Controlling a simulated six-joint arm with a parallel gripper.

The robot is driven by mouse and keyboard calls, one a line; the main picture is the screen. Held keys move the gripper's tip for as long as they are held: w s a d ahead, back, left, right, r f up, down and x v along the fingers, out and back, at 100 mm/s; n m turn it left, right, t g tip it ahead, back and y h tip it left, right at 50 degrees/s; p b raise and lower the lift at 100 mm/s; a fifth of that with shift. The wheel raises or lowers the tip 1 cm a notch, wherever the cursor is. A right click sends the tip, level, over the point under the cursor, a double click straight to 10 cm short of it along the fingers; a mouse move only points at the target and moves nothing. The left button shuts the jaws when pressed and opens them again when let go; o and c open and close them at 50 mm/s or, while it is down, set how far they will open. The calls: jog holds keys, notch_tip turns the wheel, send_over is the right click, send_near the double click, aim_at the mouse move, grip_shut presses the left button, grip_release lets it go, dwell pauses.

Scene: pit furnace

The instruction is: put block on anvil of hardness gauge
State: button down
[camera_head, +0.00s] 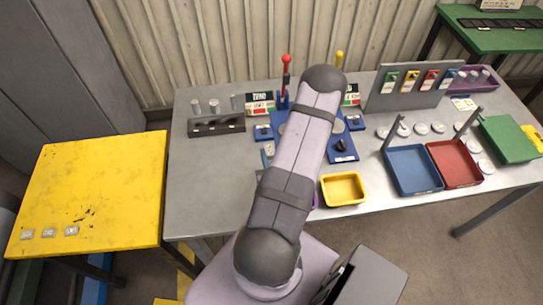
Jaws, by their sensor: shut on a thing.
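My arm reaches up across the bench, and its forearm hides my gripper and whatever is in it. Behind the arm stand two blue-based devices, one with a red-knobbed lever (286,75) and one with a yellow-knobbed lever (340,58). I cannot tell for sure which is the hardness gauge; its anvil is not distinguishable, and the arm covers the middle of this area. I cannot pick out the block.
A yellow table (100,180) at left carries three small labelled plates.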

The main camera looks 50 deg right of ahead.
jog(key=shift+r+p, duration=0.6)
jog(key=shift+r, duration=0.4)
